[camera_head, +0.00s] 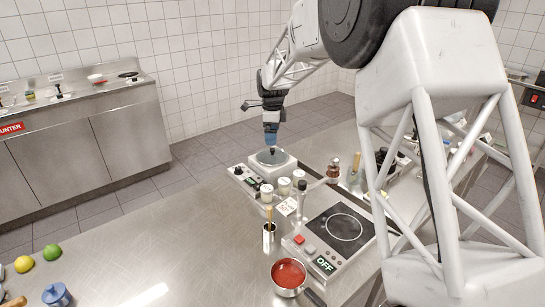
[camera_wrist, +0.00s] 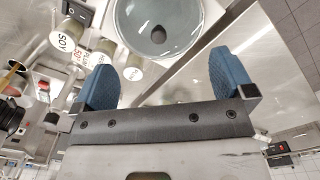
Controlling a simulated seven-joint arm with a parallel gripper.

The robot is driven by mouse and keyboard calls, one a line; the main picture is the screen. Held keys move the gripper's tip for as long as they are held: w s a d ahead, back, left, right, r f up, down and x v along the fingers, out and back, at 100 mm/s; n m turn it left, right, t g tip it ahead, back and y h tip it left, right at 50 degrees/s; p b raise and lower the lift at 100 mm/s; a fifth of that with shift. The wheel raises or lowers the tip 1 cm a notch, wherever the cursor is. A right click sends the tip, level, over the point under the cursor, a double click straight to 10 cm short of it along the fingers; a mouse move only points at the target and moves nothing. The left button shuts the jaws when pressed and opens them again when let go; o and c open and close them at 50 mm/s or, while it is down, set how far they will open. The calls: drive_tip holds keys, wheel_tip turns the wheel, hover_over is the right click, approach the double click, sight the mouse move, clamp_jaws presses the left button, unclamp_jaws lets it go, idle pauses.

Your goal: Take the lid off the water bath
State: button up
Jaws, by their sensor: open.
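The water bath (camera_head: 287,170) is a white unit on the steel counter with a round grey lid (camera_head: 265,158) on top. In the wrist view the lid (camera_wrist: 185,22) shows at the top of the picture, with a dark oval knob (camera_wrist: 158,35) at its middle. My gripper (camera_head: 271,141) is above the lid, pointing down, with blue fingers. In the wrist view my gripper (camera_wrist: 163,64) is open, its fingers spread wide and nothing between them. The knob lies between the finger lines but farther up the picture. I cannot tell how high above it the fingertips are.
Several white-lidded jars (camera_head: 284,185) stand just in front of the bath. Right of them are a brown-topped bottle (camera_head: 333,170) and a hotplate (camera_head: 340,228) marked OFF. A red-filled pan (camera_head: 289,276) is nearer. The counter's left part (camera_head: 190,245) is largely clear.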

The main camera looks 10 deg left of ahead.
sight(273, 149)
drive_tip(key=shift+f, duration=0.9)
drive_tip(key=shift+f, duration=2.6)
drive_tip(key=shift+s+f, duration=0.1)
drive_tip(key=shift+f, duration=0.05)
clamp_jaws()
